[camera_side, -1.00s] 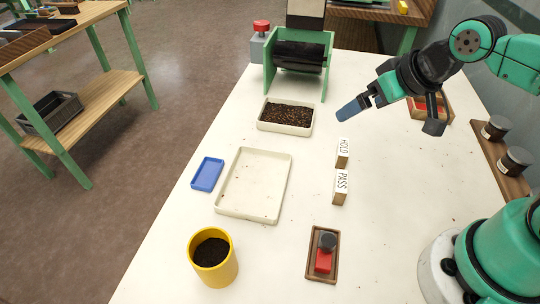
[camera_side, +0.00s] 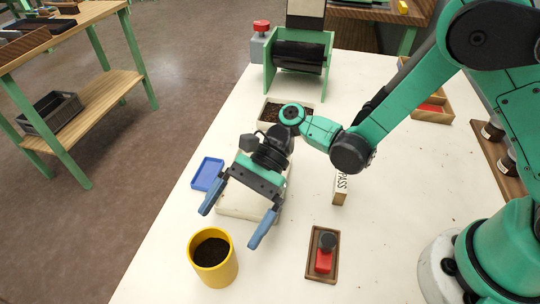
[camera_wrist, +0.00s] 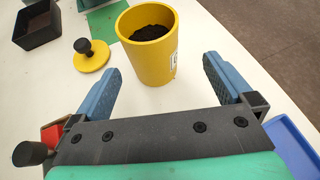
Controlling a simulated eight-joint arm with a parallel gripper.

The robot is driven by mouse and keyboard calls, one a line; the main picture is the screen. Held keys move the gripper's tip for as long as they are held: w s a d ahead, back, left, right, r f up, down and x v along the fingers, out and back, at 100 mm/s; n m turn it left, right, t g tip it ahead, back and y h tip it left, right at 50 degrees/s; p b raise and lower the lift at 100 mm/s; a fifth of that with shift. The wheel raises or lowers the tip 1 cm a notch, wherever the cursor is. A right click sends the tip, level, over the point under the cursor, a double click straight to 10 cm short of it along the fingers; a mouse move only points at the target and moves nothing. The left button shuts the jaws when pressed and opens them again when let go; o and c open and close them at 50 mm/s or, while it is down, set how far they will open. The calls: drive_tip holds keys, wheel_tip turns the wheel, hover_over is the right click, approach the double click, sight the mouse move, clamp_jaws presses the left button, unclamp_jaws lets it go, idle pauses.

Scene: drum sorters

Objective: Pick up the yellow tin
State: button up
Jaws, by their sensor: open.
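The yellow tin (camera_side: 213,260) stands upright on the white table near its front left edge, lidless, with dark grainy matter inside. In the wrist view the tin (camera_wrist: 151,58) stands ahead of my gripper, roughly between the lines of the two fingers, with part of a white label at its right side. My gripper (camera_side: 231,227) is open and empty, its blue fingers spread wide and pointing toward the tin. In the wrist view my gripper (camera_wrist: 160,83) has its fingertips short of the tin, apart from it.
A yellow lid with a black knob (camera_wrist: 92,55) and a black box (camera_wrist: 40,26) lie beyond. A blue tray (camera_side: 206,174) is left of my gripper. A wooden tray with a red block (camera_side: 323,262) is to the right. The PASS block (camera_side: 340,190) stands behind it.

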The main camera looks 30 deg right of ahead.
sight(212, 260)
drive_tip(key=shift+s+a+f+g, duration=0.35)
drive_tip(key=shift+s+f+g, duration=0.05)
drive_tip(key=shift+s, duration=0.15)
drive_tip(key=shift+x, duration=2.7)
drive_tip(key=shift+c, duration=0.2)
drive_tip(key=c, duration=1.2)
drive_tip(key=shift+r, duration=0.25)
